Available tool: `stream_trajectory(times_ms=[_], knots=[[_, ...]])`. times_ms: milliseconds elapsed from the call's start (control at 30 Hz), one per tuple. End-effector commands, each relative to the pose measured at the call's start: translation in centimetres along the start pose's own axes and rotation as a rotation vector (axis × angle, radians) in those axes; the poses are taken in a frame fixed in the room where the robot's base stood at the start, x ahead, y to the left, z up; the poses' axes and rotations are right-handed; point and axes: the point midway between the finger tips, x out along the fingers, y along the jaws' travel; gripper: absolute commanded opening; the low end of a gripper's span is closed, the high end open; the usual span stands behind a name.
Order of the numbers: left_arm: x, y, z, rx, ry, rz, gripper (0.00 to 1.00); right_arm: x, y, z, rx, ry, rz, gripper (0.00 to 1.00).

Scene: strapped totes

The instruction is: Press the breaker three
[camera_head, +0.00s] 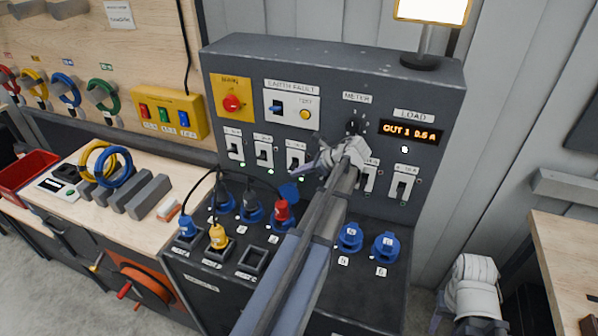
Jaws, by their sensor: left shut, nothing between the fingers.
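The grey breaker panel (330,75) fills the middle of the view, with a row of breaker switches across its lower front. The third breaker from the left (294,158) is a black toggle on a white plate, with a small green light below it. My left gripper (318,160) is shut and empty, its tip close to the right side of that breaker. I cannot tell whether it touches. The gripper and its arm hide the fourth breaker. The fifth breaker (369,179) shows right of the gripper.
Blue sockets (349,237) and plugs with black cables (222,200) stand on the sloped lower deck. The lit load display (410,132) reads "OUT 1 0.5 A". A wooden bench (130,220) is at left, another (570,260) at right.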

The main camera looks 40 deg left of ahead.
Motion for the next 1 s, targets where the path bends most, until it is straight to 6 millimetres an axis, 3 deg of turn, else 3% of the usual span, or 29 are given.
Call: stream_trajectory(times_ms=[1000], knots=[[-1.1, -0.4, 1.5, -0.002, -0.006, -0.005, 0.00, -1.8, 0.2, 0.1, 0.000, 0.000, 0.000, 0.50]])
